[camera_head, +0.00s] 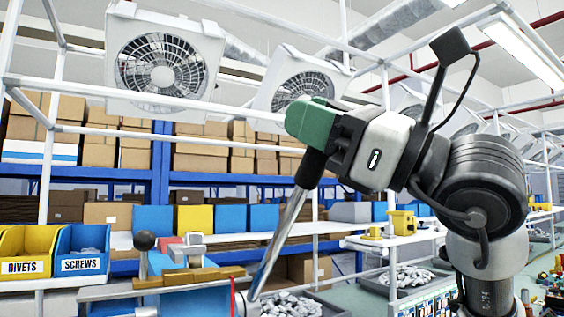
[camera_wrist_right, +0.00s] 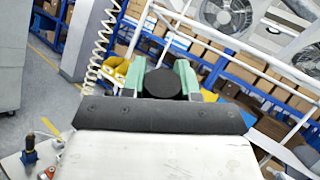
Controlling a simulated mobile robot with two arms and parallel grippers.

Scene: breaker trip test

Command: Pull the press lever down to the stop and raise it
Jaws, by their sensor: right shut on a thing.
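The press lever (camera_head: 283,235) is a bright metal rod with a black grip (camera_head: 310,170) at its top. It stands tilted, its upper end leaning right in the head view. My right gripper (camera_head: 312,122) has green fingers and is shut on the black grip near its top end. In the right wrist view, the round black end of the grip (camera_wrist_right: 162,83) sits between the two green fingers (camera_wrist_right: 161,72). The lever's lower end reaches the bottom of the head view, so its pivot and stop cannot be made out. My left gripper is not in view.
A brass-coloured fixture (camera_head: 190,277) with a black ball knob (camera_head: 145,241) stands left of the lever. Yellow rivets bin (camera_head: 25,266) and blue screws bin (camera_head: 82,265) are at far left. A white frame (camera_head: 200,133) with fans (camera_head: 163,70) runs behind the gripper.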

